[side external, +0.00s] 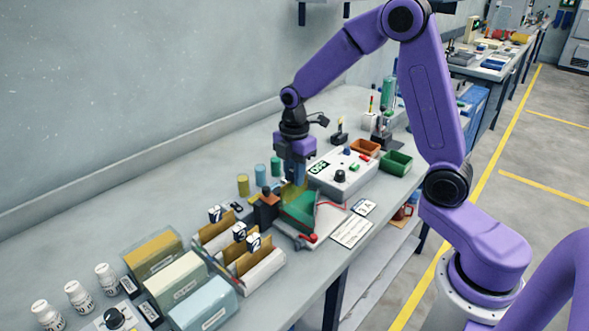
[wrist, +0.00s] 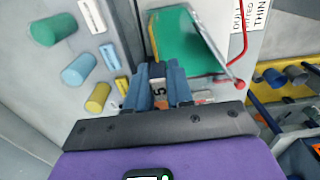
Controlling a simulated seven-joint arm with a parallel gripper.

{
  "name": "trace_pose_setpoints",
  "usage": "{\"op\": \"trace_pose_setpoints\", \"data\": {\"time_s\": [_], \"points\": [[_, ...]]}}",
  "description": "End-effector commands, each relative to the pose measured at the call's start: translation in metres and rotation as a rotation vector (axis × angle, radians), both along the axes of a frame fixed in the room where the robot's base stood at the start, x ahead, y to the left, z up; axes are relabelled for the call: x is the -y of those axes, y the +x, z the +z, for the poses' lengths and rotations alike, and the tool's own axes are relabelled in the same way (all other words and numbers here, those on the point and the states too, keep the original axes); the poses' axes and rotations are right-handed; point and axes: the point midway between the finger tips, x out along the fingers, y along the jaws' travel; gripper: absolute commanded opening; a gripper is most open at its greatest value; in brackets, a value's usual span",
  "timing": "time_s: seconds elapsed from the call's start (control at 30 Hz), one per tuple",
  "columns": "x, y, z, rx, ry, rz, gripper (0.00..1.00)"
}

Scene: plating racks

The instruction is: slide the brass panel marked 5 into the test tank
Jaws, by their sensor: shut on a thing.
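My gripper (side external: 296,180) is shut on the brass panel (side external: 291,197), which hangs below the fingers. In the wrist view, a tag reading 5 (wrist: 158,89) shows between the blue fingertips (wrist: 159,88), and a thin brass edge (wrist: 153,42) runs beyond it. The test tank, with a green face or filling (side external: 299,212), stands directly below and beside the panel. It also shows in the wrist view (wrist: 188,45), just right of the brass edge. The panel looks upright. Whether its lower edge is inside the tank or beside it, I cannot tell.
Racks with numbered panels (side external: 250,262) are at the front left. A white control box (side external: 342,172) stands behind right. Red leads (side external: 330,204) and a red knob (side external: 313,238) lie near the tank. Coloured cylinders (side external: 243,185) stand behind.

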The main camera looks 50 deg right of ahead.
Motion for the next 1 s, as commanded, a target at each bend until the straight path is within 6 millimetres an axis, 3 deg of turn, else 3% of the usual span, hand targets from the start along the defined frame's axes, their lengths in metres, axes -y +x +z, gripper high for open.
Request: {"op": "trace_pose_setpoints", "data": {"time_s": [0.53, 1.0], "points": [[0.0, 0.0, -0.02, -0.002, 0.0, 0.0, 0.0], [0.0, 0.0, -0.023, -0.001, 0.0, 0.0, 0.0]]}}
